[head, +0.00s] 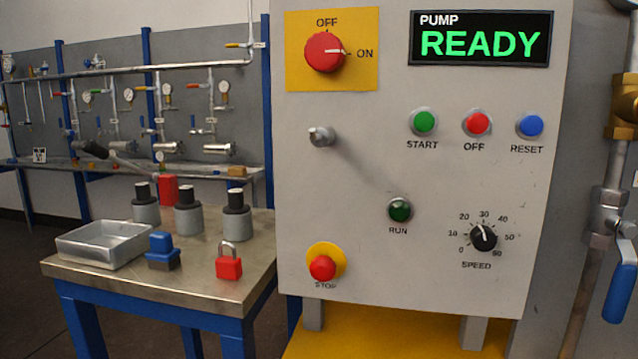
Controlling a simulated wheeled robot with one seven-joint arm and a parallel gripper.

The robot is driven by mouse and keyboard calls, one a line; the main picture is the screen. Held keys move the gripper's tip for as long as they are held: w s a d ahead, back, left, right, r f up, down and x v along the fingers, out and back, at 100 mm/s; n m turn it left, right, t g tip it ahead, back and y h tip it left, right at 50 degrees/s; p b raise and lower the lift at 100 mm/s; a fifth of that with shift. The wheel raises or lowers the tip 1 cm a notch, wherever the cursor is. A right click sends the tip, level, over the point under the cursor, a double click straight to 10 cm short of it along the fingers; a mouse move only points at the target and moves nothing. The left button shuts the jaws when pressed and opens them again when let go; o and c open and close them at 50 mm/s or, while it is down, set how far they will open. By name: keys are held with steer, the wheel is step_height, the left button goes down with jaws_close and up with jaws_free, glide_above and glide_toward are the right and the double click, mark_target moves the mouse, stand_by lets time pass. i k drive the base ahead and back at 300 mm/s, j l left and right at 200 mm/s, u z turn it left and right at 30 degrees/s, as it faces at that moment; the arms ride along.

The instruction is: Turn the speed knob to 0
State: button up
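The speed knob (484,237) is a small black dial at the lower right of the grey pump panel (350,205). Its white pointer line is directed up and slightly left, between the 20 and 30 marks, closer to 30. The 0 mark (461,250) is at the lower left of the dial, and the 60 mark is at the lower right. The SPEED label (476,266) is below the knob. My gripper is not in view, and nothing covers the knob.
The display (480,40) reads PUMP READY. The red main switch (325,52) points to ON. START, OFF and RESET buttons, a dark green RUN lamp (400,210), a protruding metal peg (321,136) and a red STOP button (322,268) share the panel. A blue-handled valve (622,285) stands right.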

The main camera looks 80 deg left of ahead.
mark_target(484, 238)
steer(key=u, duration=2.65)
